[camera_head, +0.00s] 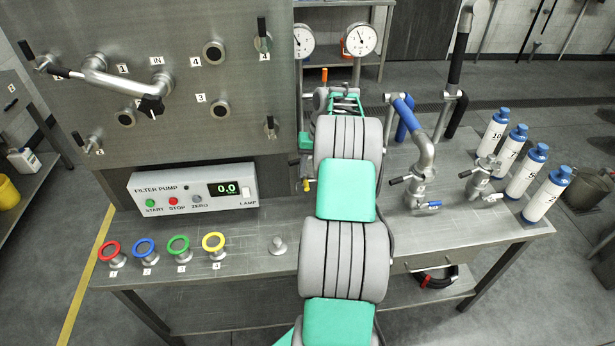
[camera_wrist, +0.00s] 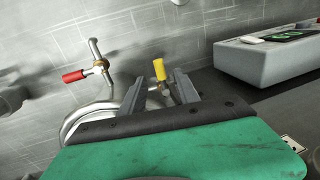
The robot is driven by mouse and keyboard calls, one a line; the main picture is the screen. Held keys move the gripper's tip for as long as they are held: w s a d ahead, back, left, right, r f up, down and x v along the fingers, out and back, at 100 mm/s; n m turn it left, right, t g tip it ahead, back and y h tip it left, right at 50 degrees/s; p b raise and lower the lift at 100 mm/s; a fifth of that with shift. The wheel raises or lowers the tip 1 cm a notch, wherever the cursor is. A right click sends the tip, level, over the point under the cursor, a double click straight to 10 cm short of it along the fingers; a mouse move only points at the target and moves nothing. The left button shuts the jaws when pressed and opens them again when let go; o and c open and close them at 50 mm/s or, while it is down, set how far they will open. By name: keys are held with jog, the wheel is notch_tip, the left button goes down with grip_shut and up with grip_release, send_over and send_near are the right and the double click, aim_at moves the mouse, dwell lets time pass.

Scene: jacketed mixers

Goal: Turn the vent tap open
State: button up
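Two small taps show in the wrist view: one with a yellow handle (camera_wrist: 159,69) and one with a red handle (camera_wrist: 74,76) on a brass-and-steel fitting. No label shows which is the vent tap. My gripper (camera_wrist: 161,76) is open, its two grey fingers apart on either side of the yellow handle in the picture. I cannot tell whether either finger touches it. In the head view the yellow handle (camera_head: 306,185) and the red handle (camera_head: 324,75) show beside my arm, which hides most of the fittings there.
The filter pump box (camera_head: 193,191) stands left of my arm, with several coloured ring knobs (camera_head: 178,246) in front. A steel panel (camera_head: 190,120) with ports rises behind it. Pipes (camera_head: 421,150), gauges (camera_head: 360,39) and several white bottles (camera_head: 520,175) stand to the right.

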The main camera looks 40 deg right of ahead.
aim_at(307, 183)
jog(key=f, duration=0.1)
jog(key=f+b, duration=0.1)
jog(key=f, duration=0.1)
jog(key=f+b, duration=0.1)
jog(key=shift+w+a+f, duration=0.3)
jog(key=shift+a, duration=0.05)
jog(key=shift+r, duration=0.15)
jog(key=shift+c, duration=0.4)
grip_shut()
dwell(0.4)
